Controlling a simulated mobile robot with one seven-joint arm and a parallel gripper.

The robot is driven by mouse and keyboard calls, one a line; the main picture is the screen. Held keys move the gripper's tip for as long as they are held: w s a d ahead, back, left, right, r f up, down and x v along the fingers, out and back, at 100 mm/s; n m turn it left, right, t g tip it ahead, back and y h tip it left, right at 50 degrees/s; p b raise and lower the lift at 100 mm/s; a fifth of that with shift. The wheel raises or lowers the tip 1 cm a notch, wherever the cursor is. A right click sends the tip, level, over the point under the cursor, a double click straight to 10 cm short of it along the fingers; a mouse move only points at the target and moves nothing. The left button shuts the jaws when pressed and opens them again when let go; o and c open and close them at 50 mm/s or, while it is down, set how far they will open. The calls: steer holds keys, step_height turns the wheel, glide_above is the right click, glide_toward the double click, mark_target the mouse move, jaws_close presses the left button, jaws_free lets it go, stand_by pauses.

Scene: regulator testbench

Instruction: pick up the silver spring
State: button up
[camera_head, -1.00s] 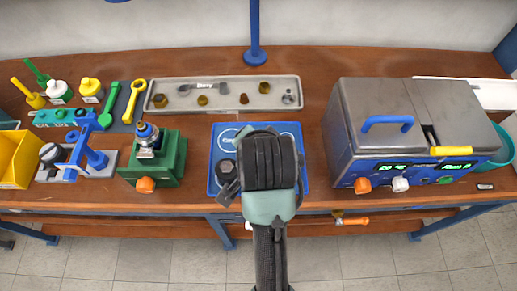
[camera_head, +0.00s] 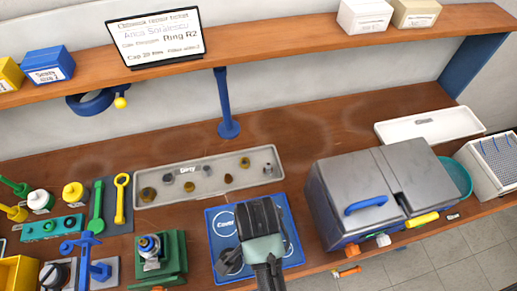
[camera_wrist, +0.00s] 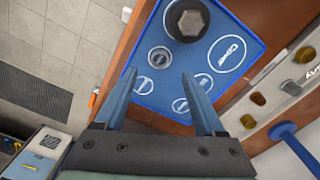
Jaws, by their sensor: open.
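In the wrist view a small round silver piece (camera_wrist: 159,57) sits on the blue tray (camera_wrist: 262,28). It looks like the silver spring seen end-on, but its coils are too small to make out. My gripper (camera_wrist: 159,76) is open and empty, with its two blue fingers apart on either side of the line to this piece. A dark hexagonal cap (camera_wrist: 187,20) is beside the piece on the tray. In the head view my wrist covers part of the blue tray (camera_head: 288,240) and hides the silver piece.
A grey tray (camera_head: 208,187) marked Dirty, with several small parts, lies behind the blue tray. A green fixture (camera_head: 170,262) stands to the left and a grey metal machine (camera_head: 365,190) to the right. A blue post (camera_head: 224,100) rises behind.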

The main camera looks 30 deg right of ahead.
step_height(320, 180, down, 2)
steer(key=shift+w+f, duration=0.1)
steer(key=shift+w, duration=0.05)
steer(key=shift+f, duration=0.45)
steer(key=shift+d+f+p, duration=0.15)
steer(key=shift+f+p, duration=0.15)
steer(key=shift+f, duration=0.85)
steer(key=shift+d+f+p, duration=0.1)
steer(key=shift+f+p, duration=0.2)
steer(key=shift+f, duration=0.8)
jaws_close()
